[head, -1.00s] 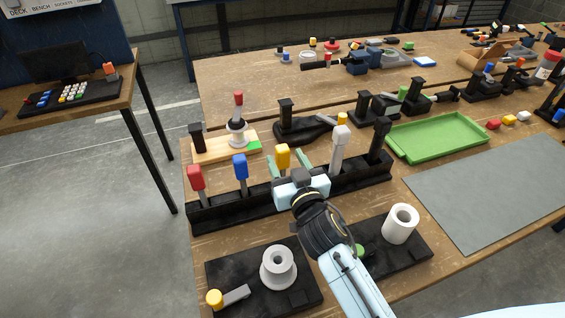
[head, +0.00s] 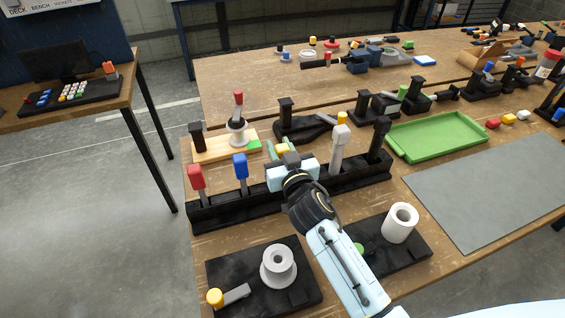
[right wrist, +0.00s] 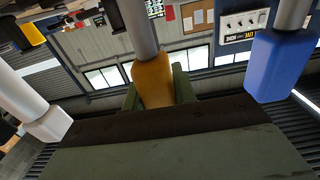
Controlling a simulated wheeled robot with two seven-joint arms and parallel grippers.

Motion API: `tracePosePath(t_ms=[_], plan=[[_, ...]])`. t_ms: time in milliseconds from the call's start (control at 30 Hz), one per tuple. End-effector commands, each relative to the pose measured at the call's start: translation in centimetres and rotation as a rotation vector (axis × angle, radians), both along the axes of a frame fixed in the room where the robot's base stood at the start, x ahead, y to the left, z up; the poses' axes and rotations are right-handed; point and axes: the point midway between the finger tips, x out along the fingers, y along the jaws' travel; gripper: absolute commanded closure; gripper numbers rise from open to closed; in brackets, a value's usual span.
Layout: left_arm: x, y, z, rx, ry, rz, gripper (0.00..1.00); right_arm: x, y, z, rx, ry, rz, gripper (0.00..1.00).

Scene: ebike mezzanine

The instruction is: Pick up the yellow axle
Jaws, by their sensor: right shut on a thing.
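The yellow axle (head: 283,149) stands in the black rack (head: 235,206), its head mostly hidden behind my right gripper (head: 288,155) in the head view. In the right wrist view the yellow axle (right wrist: 153,80) sits between the two green fingers, and the right gripper (right wrist: 155,88) is shut on its head. Its grey shaft runs on beyond the fingers. Whether its lower end still touches the rack is hidden. A red axle (head: 196,177) and a blue axle (head: 240,167) stand to the left in the rack. A white axle (head: 339,137) stands to the right. My left gripper is out of view.
A black fixture with a grey flanged spool (head: 278,266) and another with a white cylinder (head: 400,222) lie in front of the rack. A wooden board (head: 205,148) with a red-topped peg is behind it. A green tray (head: 436,137) and a bare grey mat (head: 500,190) lie right.

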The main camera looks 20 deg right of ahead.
Motion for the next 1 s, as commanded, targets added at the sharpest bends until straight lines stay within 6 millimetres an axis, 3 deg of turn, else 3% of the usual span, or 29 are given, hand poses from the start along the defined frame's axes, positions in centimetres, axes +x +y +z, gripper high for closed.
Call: tracePosePath(t_ms=[367, 800, 1000], plan=[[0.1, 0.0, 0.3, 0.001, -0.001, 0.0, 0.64, 0.0, 0.0, 0.8, -0.001, -0.004, 0.001, 0.99], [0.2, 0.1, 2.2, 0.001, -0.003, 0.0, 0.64, 0.0, 0.0, 8.8, 0.001, -0.005, 0.001, 0.99], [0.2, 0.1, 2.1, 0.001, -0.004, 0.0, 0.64, -0.3, -0.1, 9.7, 0.001, -0.001, 0.0, 0.99]])
